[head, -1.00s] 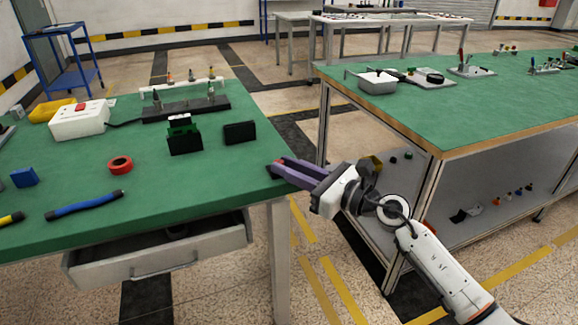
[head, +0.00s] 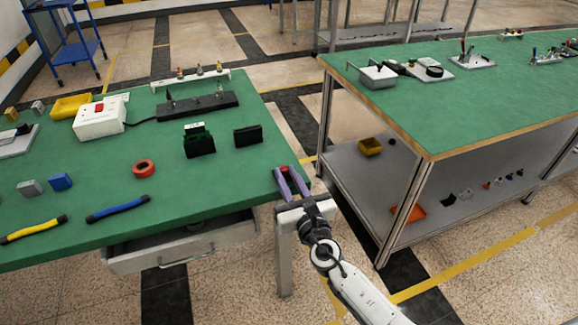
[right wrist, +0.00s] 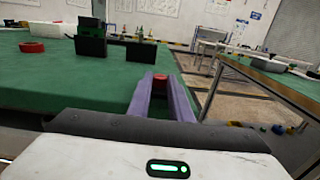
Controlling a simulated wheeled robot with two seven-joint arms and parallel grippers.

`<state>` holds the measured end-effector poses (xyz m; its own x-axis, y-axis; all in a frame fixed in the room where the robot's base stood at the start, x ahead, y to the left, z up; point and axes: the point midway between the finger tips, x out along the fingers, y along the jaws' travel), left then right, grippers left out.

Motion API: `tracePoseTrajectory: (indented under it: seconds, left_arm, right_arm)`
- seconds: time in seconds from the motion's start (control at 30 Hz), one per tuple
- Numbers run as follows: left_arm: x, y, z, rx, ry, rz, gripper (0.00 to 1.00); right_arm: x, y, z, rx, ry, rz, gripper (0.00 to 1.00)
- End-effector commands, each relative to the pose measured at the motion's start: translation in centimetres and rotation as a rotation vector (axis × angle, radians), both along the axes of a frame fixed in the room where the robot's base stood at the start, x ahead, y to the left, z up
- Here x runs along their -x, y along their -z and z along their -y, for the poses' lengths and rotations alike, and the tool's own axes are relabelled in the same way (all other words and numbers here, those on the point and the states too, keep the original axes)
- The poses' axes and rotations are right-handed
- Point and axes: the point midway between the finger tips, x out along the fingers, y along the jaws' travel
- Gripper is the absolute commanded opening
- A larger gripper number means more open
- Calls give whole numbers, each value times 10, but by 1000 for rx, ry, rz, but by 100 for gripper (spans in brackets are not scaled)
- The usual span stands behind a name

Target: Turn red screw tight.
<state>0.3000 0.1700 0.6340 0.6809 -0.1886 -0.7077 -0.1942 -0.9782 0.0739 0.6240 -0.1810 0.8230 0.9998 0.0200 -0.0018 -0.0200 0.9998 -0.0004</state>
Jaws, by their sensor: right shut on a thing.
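My right gripper (head: 291,184) is at the right edge of the green table, its two purple fingers pointing away from me. In the right wrist view the fingers (right wrist: 162,100) are shut on a small red thing (right wrist: 160,83) near their tips. I cannot tell whether this is the red screw; its lower part is hidden. Small upright coloured pieces (head: 199,70) stand in a white rack behind a black base (head: 197,106), too small to make out. My left gripper is not in view.
A black block (head: 248,135), a green-and-black block (head: 199,141), a red ring (head: 143,169) and a white box with a red button (head: 100,119) lie on the green table (head: 110,185). Blue (head: 117,208) and yellow (head: 33,229) tools lie in front. A second table (head: 470,110) stands right.

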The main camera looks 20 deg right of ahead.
Motion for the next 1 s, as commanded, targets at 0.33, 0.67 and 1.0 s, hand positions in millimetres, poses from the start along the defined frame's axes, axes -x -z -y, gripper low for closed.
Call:
tracePoseTrajectory:
  seconds: [0.33, 0.67, 1.0]
  left_arm:
    - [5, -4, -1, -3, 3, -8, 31]
    - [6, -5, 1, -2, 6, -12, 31]
    - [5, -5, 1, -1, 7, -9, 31]
  right_arm:
    - [0, 1, -3, 0, 89, 0, 0]
    - [0, 1, -3, 0, 95, 0, 0]
    - [0, 1, -3, 0, 94, 1, 37]
